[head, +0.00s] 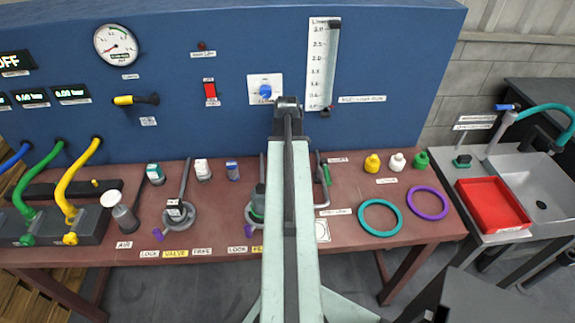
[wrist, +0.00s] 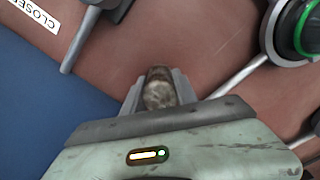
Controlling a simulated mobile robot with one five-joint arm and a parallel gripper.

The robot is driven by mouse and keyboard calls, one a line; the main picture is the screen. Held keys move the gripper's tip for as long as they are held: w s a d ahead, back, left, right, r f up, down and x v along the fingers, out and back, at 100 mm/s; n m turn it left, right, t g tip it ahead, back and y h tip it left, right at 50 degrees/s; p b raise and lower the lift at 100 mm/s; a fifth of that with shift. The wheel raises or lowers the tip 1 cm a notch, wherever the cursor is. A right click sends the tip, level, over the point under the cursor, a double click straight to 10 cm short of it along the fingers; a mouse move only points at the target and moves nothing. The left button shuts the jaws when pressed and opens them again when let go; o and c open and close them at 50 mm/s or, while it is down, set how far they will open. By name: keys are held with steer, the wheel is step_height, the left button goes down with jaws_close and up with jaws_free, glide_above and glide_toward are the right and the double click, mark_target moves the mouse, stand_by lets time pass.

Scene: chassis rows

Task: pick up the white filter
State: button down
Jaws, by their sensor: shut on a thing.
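My gripper shows in the wrist view (wrist: 160,88), its two grey fingers shut on a mottled grey-brown thing (wrist: 159,95). Only its rounded near side shows, and I cannot tell what it is. In the head view my own arm hides the gripper and what it holds. A small white knobbed piece (head: 397,162) stands upright on the red-brown bench, between a yellow one (head: 372,164) and a green one (head: 421,160). A white-capped grey cylinder (head: 124,214) stands at the left. I cannot tell for sure which white thing is the filter.
Valves with levers stand on the bench (head: 340,243), one at left (head: 180,214). Teal (head: 380,217) and purple rings (head: 428,203) lie at right, near a red tray (head: 493,204) and a sink. A blue panel (head: 220,50) rises behind. A green-ringed fitting (wrist: 305,28) is near my gripper.

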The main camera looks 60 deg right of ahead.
step_height(320, 180, up, 10)
steer(key=p, duration=1)
steer(key=shift+r, duration=0.1)
